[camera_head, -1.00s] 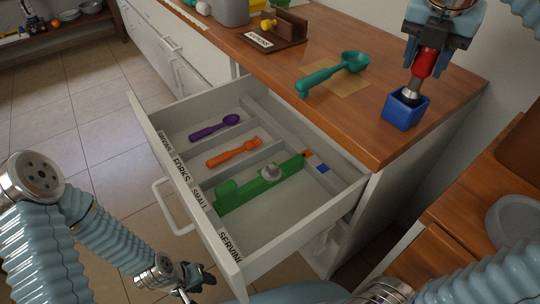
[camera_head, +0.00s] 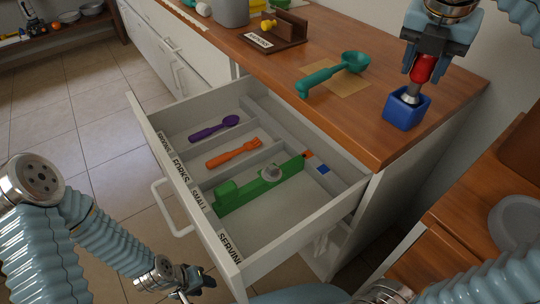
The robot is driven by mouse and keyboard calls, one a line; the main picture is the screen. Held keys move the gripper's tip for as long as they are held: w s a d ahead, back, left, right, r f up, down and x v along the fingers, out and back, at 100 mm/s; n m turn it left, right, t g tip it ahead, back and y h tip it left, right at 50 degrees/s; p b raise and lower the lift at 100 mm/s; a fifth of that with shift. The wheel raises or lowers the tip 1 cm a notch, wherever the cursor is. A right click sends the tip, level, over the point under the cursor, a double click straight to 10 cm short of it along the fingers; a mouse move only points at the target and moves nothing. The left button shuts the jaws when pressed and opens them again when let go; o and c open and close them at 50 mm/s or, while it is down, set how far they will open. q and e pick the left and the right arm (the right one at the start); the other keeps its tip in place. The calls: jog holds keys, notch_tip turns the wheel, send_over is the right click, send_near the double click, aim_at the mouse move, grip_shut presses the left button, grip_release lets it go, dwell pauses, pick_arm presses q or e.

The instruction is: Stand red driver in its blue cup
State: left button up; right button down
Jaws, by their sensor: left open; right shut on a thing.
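The red driver (camera_head: 424,68) is held upright, slightly tilted, by my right gripper (camera_head: 424,74), which is shut on its red handle. Its metal shaft points down into the opening of the blue cup (camera_head: 403,113), and the lower tip is hidden inside. The blue cup stands on the wooden counter near its right front edge. My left gripper (camera_head: 197,284) is open and empty, low at the bottom left, in front of the drawer and far from the cup.
An open drawer (camera_head: 300,233) holds a purple spoon (camera_head: 214,128), an orange fork (camera_head: 234,154) and a green tool (camera_head: 258,187). A teal scoop (camera_head: 334,73) lies on a tan mat (camera_head: 350,84) left of the cup. A wooden holder (camera_head: 275,36) stands farther back.

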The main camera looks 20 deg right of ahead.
jog(key=shift+f+b, duration=0.35)
jog(key=shift+f, duration=0.35)
jog(key=c, duration=0.5)
grip_release()
jog(key=shift+p+v, duration=1.6)
jog(key=shift+v, duration=5.25)
